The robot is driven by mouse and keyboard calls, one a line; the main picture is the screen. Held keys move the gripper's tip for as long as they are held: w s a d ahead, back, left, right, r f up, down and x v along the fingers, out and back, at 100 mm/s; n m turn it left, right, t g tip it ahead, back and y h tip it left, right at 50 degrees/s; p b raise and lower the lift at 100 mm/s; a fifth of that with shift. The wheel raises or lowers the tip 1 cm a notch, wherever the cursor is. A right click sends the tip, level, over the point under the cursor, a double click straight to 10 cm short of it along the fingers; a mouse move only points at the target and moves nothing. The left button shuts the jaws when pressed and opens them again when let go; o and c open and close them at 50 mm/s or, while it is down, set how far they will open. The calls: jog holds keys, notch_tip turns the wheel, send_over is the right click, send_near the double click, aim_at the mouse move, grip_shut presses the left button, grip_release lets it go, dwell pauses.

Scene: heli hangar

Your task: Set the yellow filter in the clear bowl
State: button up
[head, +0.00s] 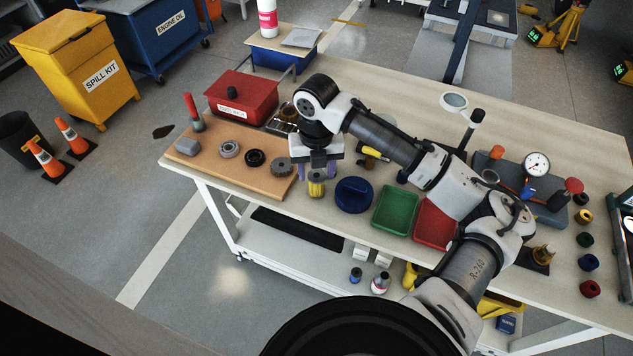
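A small yellow cylinder, which looks like the yellow filter (316,188), stands upright near the front edge of the workbench, just right of the brown board. My gripper (318,171) points down right over it. Its two purple fingers are apart, one on each side of the filter's upper part. They look wider than the filter, with no clear contact. I cannot surely make out the clear bowl. A pale round dish or disc (453,101) lies at the back of the bench, but I cannot tell if it is the bowl. My arm hides part of the bench middle.
A blue round container (353,195), a green tray (394,210) and a red tray (433,224) line the front edge right of the filter. The brown board (222,172) holds several round parts. A red box (242,97) stands behind it. A dial gauge (537,164) stands right.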

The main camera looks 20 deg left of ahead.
aim_at(317, 175)
jog(key=c, duration=0.7)
jog(key=shift+o, duration=0.2)
jog(key=shift+r+p, duration=2.3)
jog(key=shift+r, duration=0.75)
